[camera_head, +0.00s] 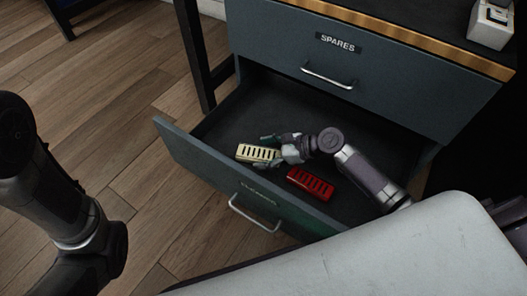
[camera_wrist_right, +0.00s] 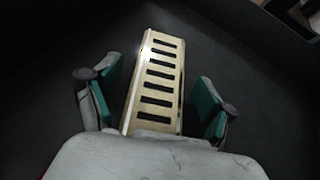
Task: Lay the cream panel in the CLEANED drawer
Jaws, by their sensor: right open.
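The cream panel (camera_head: 257,153), with a row of dark slots, is inside the open lower drawer (camera_head: 180,148). The label on this drawer's front is too dim to read surely. My right gripper (camera_head: 274,146) is in the drawer at the panel's right end. In the right wrist view the cream panel (camera_wrist_right: 158,80) lies between the green finger pads of my right gripper (camera_wrist_right: 158,100). The jaws are open, with gaps on both sides of the panel. My left arm shows at the left edge of the head view, but its gripper is out of view.
A red slotted panel (camera_head: 311,184) lies in the same drawer, just right of the cream one. A shut drawer labelled SPARES (camera_head: 340,75) is above. A white box (camera_head: 491,24) stands on the top. The back of the open drawer is bare.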

